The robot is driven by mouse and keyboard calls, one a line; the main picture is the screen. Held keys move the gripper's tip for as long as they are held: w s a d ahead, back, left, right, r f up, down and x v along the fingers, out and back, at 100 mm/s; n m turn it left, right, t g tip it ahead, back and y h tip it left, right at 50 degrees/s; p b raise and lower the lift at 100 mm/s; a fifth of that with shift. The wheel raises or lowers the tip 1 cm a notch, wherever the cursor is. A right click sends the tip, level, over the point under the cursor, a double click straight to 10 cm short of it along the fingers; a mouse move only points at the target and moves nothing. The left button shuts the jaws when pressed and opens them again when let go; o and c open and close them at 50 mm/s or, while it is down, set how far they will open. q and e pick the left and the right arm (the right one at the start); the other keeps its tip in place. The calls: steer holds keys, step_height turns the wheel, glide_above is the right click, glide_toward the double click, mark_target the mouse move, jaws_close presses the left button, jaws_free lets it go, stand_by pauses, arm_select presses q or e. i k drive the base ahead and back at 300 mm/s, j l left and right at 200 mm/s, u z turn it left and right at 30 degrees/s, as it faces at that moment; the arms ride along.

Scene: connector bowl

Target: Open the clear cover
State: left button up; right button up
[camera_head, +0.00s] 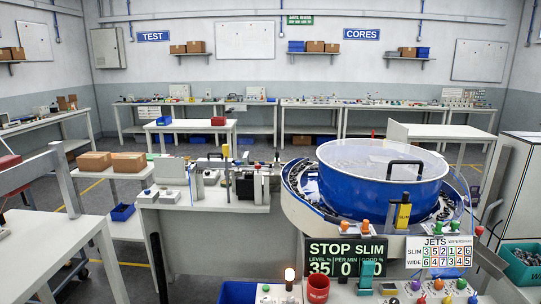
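The clear cover (352,158) lies across the top of the large blue bowl (345,192) at the right of the head view. It looks shut, resting on the bowl's rim. A black handle (405,163) stands on the right part of the cover. Small dark parts show around the bowl's lower edge. Neither of my grippers is in view.
A grey bench with devices (205,198) stands left. Open floor lies further left.

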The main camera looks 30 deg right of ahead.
mark_target(390, 165)
steer(key=k+l+z, duration=0.15)
steer(key=z, duration=1.4)
